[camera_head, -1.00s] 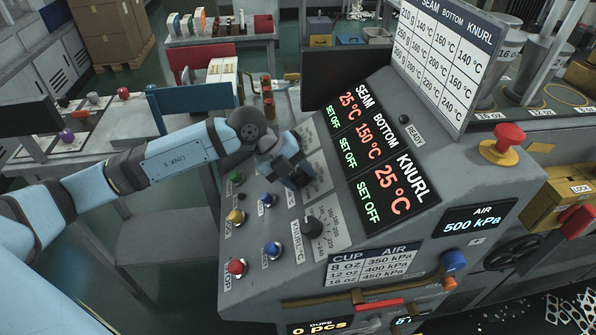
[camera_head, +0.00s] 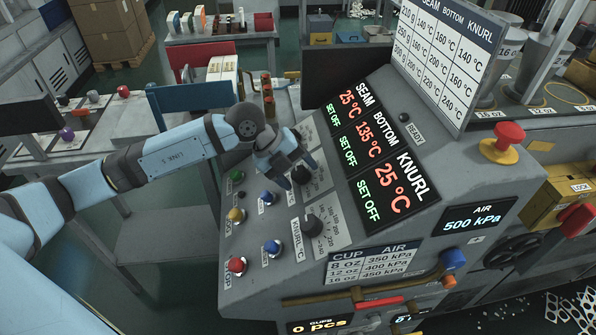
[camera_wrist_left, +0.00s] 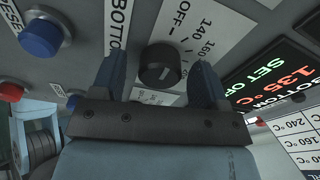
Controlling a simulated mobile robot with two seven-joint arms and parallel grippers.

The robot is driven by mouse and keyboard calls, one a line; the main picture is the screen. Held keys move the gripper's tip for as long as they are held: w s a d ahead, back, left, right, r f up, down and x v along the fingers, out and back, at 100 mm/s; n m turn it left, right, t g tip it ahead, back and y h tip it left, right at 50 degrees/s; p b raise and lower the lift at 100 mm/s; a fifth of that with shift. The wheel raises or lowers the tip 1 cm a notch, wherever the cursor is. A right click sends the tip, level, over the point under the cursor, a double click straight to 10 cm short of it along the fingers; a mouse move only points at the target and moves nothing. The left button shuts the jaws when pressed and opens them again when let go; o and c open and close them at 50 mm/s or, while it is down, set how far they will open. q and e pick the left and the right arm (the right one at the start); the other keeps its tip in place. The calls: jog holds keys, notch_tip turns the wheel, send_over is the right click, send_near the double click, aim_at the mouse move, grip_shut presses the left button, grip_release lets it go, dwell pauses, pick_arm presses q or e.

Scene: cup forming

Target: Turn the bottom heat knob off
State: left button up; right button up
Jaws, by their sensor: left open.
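The bottom heat knob (camera_wrist_left: 160,66) is black and round and sits on the sloped panel beside the "BOTTOM" label. In the left wrist view it lies between the two fingers of my left gripper (camera_wrist_left: 163,82), with a gap on each side. The knob also shows in the head view (camera_head: 301,174), partly covered by my left gripper (camera_head: 298,168). The left gripper is open. The display (camera_head: 375,140) reads SEAM 25 °C, BOTTOM 135 °C and KNURL 25 °C, each with SET OFF. My right gripper is out of view.
The knurl knob (camera_head: 313,226) stands nearer on the same panel. Blue buttons (camera_head: 268,198), a yellow button (camera_head: 236,215) and a red stop button (camera_head: 236,266) line the panel's left side. A red emergency button (camera_head: 509,134) stands at the right.

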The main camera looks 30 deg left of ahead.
pick_arm(q)
jog(key=v, duration=1.3)
jog(key=shift+b, duration=0.45)
jog(key=shift+a+r, duration=0.1)
